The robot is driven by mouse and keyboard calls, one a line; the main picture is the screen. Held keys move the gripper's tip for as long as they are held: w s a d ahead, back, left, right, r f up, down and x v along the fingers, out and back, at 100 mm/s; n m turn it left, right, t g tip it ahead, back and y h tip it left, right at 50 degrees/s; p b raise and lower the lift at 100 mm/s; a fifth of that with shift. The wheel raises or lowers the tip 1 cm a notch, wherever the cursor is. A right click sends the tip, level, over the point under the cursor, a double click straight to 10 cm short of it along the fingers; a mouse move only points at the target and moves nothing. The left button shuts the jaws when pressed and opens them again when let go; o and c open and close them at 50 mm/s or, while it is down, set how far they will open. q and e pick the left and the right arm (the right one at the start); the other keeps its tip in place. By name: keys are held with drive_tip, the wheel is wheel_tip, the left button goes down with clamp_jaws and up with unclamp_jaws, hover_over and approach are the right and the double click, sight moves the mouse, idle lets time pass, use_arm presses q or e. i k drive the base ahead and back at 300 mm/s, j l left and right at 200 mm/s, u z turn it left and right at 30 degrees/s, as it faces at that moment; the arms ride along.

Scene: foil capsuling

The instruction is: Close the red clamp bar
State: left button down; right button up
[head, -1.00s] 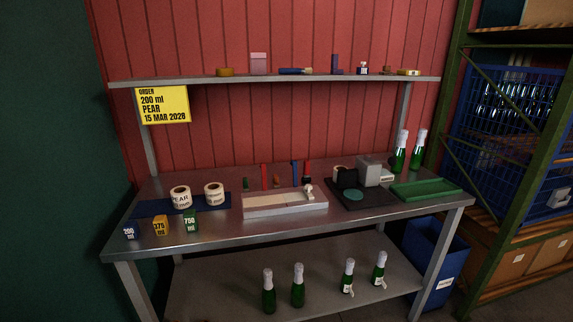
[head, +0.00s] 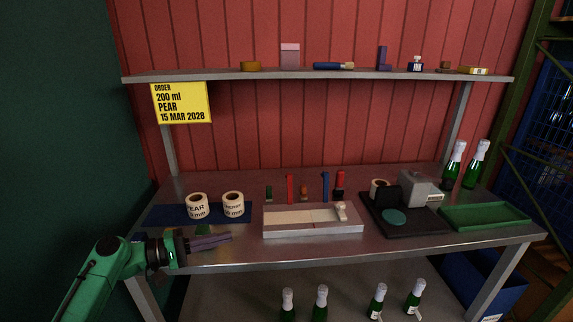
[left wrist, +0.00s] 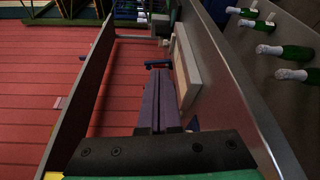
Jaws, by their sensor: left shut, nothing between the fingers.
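Two upright red pieces stand at the back of the bench, behind the white tray: a slim red bar (head: 290,188) and a darker-based red piece (head: 339,184) farther right. I cannot tell which is the clamp bar or how it is hinged. My left gripper (head: 229,238) is shut and empty over the bench's front left edge, pointing right, short of the tray and well apart from both red pieces. In the left wrist view its fingers (left wrist: 158,103) lie together, pointing towards the tray area. My right gripper is not in view.
The white tray (head: 313,229) lies between the gripper and the red pieces. An upright blue bar (head: 325,186) stands between them. Label rolls (head: 197,206) sit on a dark mat at left. A black station (head: 430,224) and green tray (head: 490,215) are at right. A shelf (head: 320,76) hangs above.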

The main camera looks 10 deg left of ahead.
sight(288, 177)
drive_tip(key=i, duration=1)
